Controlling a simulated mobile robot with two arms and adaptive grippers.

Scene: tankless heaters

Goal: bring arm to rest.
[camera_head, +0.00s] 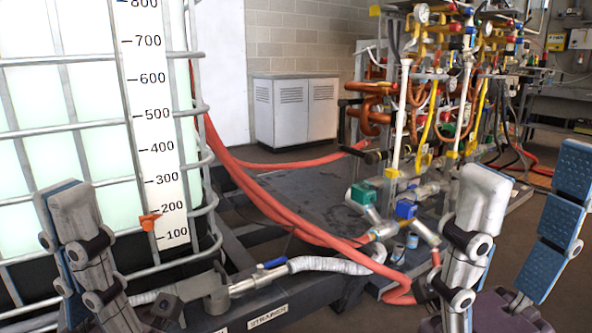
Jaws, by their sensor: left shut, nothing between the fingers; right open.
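My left gripper (62,198) is at the lower left in the head view. Its grey and blue-padded fingers are together, with nothing seen between them. It is in front of the caged white tank (96,160). My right gripper (527,178) is at the lower right. Its fingers are spread wide apart and empty, with blue pads on the right finger. The rest of both arms is out of view.
A pipe with a blue-handled valve (272,264) runs along the tank's base frame. Red hoses (262,200) cross to the piping rig (440,100) with valves and gauges. A grey cabinet (295,110) stands at the back wall. Some floor is open at the right.

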